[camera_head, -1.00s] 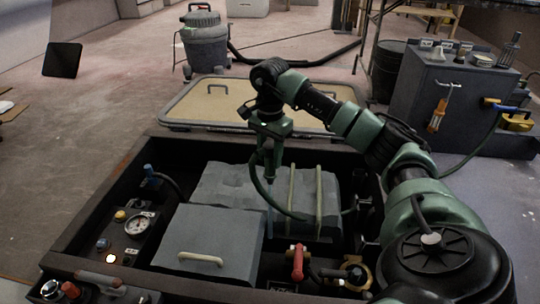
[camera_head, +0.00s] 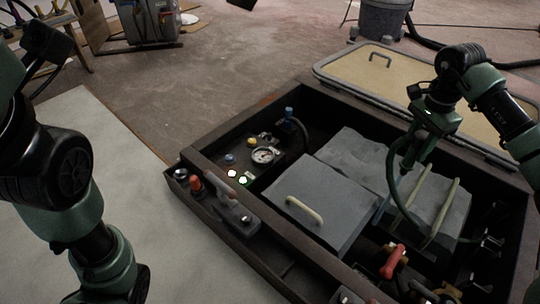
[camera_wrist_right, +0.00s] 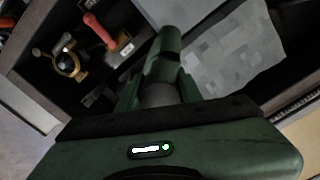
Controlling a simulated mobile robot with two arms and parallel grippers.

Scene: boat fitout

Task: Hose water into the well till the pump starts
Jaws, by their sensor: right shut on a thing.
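The hose curves down beside the grey block with two pale straps (camera_head: 433,200). A thin bluish streak (camera_head: 381,211) runs down below the gripper; I cannot tell whether it is water. The well floor and pump are not clearly visible. The panel at the well's left has a round gauge (camera_head: 263,155) and two lit lamps, one whitish with a reddish edge (camera_head: 232,174), one green-white (camera_head: 243,181). My left arm shows at left, but its gripper is out of view.
A grey lid with a pale handle (camera_head: 303,210) covers part of the well. A red-handled valve (camera_head: 393,262) stands at the front. A tan hatch panel (camera_head: 420,85) lies behind. A switch box (camera_head: 237,213) sits on the left rim.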

